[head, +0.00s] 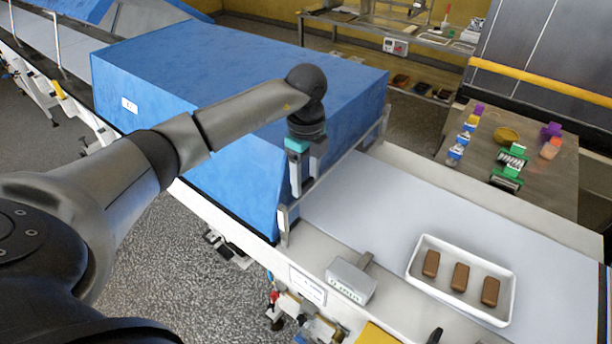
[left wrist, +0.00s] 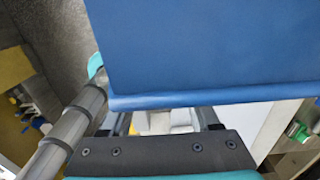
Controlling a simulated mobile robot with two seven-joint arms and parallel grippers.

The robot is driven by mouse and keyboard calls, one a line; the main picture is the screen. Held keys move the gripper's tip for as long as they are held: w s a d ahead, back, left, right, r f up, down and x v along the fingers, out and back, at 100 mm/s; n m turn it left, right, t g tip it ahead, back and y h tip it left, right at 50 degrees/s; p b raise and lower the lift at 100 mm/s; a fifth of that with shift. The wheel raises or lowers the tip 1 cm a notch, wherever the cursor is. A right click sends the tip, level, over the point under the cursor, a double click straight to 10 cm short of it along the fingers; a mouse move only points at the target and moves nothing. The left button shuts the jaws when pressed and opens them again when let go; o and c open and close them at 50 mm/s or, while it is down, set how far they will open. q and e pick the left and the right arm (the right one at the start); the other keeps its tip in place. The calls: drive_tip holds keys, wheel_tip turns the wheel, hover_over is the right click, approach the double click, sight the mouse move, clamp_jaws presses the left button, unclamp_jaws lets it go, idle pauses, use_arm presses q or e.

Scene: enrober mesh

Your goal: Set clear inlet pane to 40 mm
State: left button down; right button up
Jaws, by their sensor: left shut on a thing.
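The clear inlet pane is hard to make out; its metal frame (head: 283,224) stands across the belt at the open end of the blue enrober housing (head: 240,80). My left gripper (head: 304,186) points down at the frame's top and is shut on the pane's upper part, near the left post. In the left wrist view a pale piece (left wrist: 160,121) shows between the fingers, below the blue housing edge (left wrist: 210,96). A small grey display box (head: 350,281) on the near rail appears to read 0 mm. The gap under the pane cannot be judged. My right gripper is not in view.
A white tray (head: 416,262) with three brown bars lies on the pale belt (head: 345,190). A side table (head: 545,185) at the right holds a bowl (head: 507,135) and several small coloured items. The belt between frame and tray is clear.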

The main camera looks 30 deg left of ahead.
use_arm(q)
drive_tip(key=shift+c, duration=1.6)
unclamp_jaws()
drive_tip(key=shift+r, duration=0.3)
drive_tip(key=shift+o, duration=1)
drive_tip(key=shift+f, duration=0.1)
wheel_tip(320, 180, up, 15)
